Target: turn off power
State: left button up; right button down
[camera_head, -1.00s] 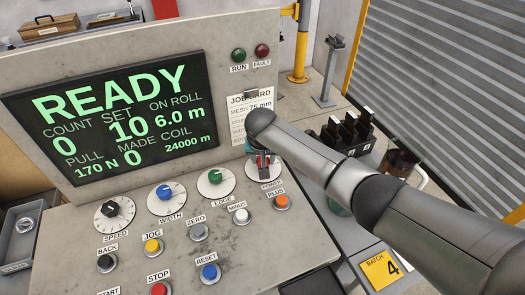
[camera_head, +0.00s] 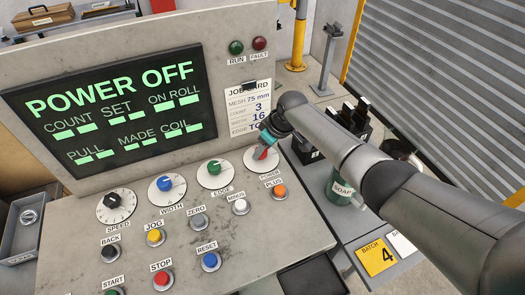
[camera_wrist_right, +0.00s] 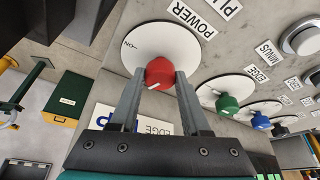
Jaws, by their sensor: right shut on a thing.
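The red power knob (camera_wrist_right: 160,72) sits on a white round dial (camera_wrist_right: 140,42) labelled POWER. In the head view the knob (camera_head: 264,153) is mostly covered by my right gripper (camera_head: 268,144). In the right wrist view the two fingers of the gripper (camera_wrist_right: 156,88) stand on either side of the knob and close on it. The screen (camera_head: 110,110) reads POWER OFF, with plain green bars in place of the numbers. My left gripper is not in view.
The panel also carries a black speed knob (camera_head: 112,204), a blue width knob (camera_head: 165,184), a green edge knob (camera_head: 214,167) and several push buttons. A job card (camera_head: 245,108) hangs above the power dial. A green soap container (camera_head: 340,188) stands right of the panel.

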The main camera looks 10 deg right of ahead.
jog(key=shift+n+g+y+b, duration=0.3)
jog(key=shift+n+g+b, duration=0.3)
jog(key=shift+n+b, duration=0.8)
jog(key=shift+n, duration=0.3)
jog(key=shift+c, duration=1.8)
grip_release()
jog(key=shift+w+d+r, duration=0.1)
jog(key=p+v, duration=0.1)
jog(key=v, duration=1.4)
jog(key=shift+p, duration=0.35)
jog(key=shift+d, duration=0.1)
